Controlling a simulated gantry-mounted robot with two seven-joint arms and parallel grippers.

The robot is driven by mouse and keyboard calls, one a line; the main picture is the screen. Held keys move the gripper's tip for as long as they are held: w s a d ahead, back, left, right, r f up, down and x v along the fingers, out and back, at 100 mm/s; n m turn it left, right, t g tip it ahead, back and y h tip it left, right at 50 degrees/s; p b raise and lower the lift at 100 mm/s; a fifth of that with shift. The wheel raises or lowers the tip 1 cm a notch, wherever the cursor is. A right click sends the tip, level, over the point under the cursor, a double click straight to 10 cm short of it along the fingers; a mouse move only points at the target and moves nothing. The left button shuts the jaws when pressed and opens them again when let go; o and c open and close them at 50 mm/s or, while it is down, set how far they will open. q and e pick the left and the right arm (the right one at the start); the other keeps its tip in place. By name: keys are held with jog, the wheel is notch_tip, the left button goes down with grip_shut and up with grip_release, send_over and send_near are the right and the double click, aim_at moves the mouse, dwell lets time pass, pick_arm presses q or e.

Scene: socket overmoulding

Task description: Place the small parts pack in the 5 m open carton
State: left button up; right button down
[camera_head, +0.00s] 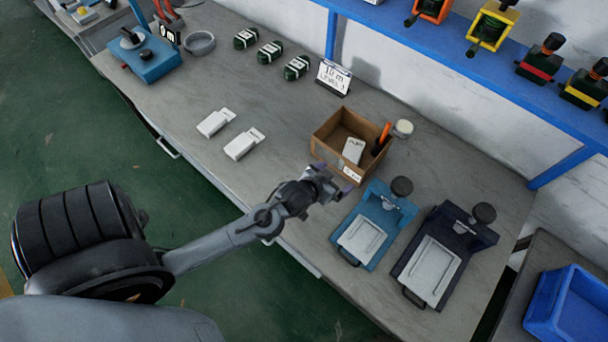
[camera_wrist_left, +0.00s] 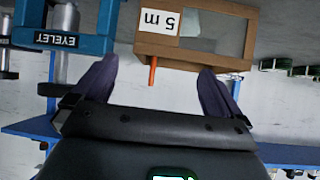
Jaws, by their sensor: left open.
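Two more white packs, one (camera_head: 215,123) and another (camera_head: 243,145), lie on the bench left of the carton. My left gripper (camera_head: 338,188) is open and empty, just in front of the carton's near side. My right gripper is out of view.
A blue fixture (camera_head: 378,205) and a dark fixture (camera_head: 460,230) stand right of the carton. A blue bin (camera_head: 575,305) is at the lower right.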

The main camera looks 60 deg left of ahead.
pick_arm(q)
jog(key=s+d+r+m+g+h, duration=0.1)
jog(key=s+d+m+g, duration=0.1)
jog(key=s, duration=0.7)
jog(key=s+d+r+m+g+h, duration=0.1)
jog(key=s+d+g, duration=0.4)
jog(key=s, duration=0.4)
jog(key=shift+d+m, duration=0.25)
jog(key=shift+m, duration=0.15)
notch_tip(320, 180, up, 26)
jog(key=p, duration=2.5)
jog(key=shift+f, duration=0.25)
